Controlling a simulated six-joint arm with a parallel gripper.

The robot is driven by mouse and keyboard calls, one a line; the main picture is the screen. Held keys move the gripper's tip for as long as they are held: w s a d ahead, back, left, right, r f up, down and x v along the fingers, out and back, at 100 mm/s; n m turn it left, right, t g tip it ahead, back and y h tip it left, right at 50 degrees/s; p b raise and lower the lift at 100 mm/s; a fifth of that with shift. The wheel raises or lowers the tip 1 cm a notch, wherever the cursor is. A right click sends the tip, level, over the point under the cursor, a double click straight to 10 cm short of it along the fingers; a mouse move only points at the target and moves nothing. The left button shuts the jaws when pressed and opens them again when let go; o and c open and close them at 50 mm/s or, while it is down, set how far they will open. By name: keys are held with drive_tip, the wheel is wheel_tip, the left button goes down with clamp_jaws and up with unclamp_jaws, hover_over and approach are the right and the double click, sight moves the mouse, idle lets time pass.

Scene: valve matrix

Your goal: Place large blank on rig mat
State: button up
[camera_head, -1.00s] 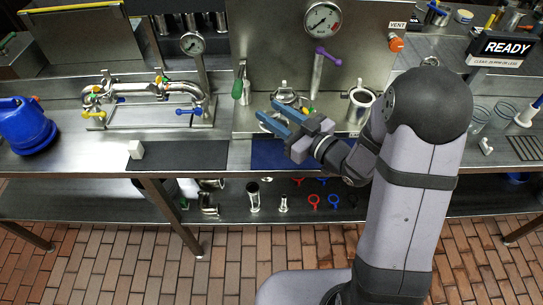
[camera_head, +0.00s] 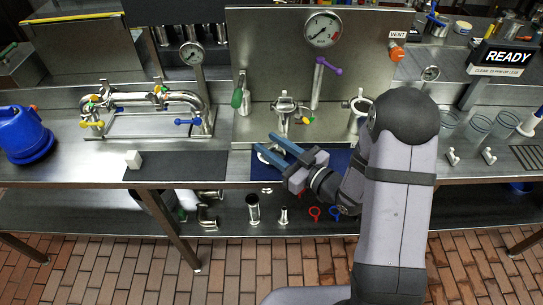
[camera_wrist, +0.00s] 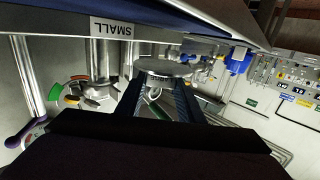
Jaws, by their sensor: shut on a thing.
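My gripper (camera_head: 264,145) has blue fingers and is shut on the large blank (camera_wrist: 165,68), a flat round silver disc. In the wrist view the disc sits between the fingertips. In the head view a small part of the blank (camera_head: 266,154) shows at the fingertips; the fingers hide some of it. My gripper is over the left part of a dark blue mat (camera_head: 338,160) on the bench front. A dark grey mat (camera_head: 200,167) lies to its left. I cannot tell which mat is the rig mat, or the blank's exact height.
Behind my gripper is a silver valve body (camera_head: 286,112) before the gauge panel (camera_head: 260,65). A pipe rig (camera_head: 145,105) and blue jug (camera_head: 23,135) stand left. Clear cups (camera_head: 478,127) stand right.

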drive_tip(key=shift+f, duration=2.2)
drive_tip(key=shift+f, duration=0.15)
drive_tip(key=o, duration=1.2)
drive_tip(key=shift+c, duration=0.2)
drive_tip(key=shift+r, duration=0.2)
drive_tip(key=shift+s+d+f, duration=0.1)
drive_tip(key=shift+s+d, duration=0.1)
drive_tip(key=shift+d, duration=0.05)
drive_tip(key=b+v, duration=0.2)
drive_tip(key=v, duration=0.9)
drive_tip(key=shift+s, duration=0.15)
drive_tip(key=shift+d, duration=0.1)
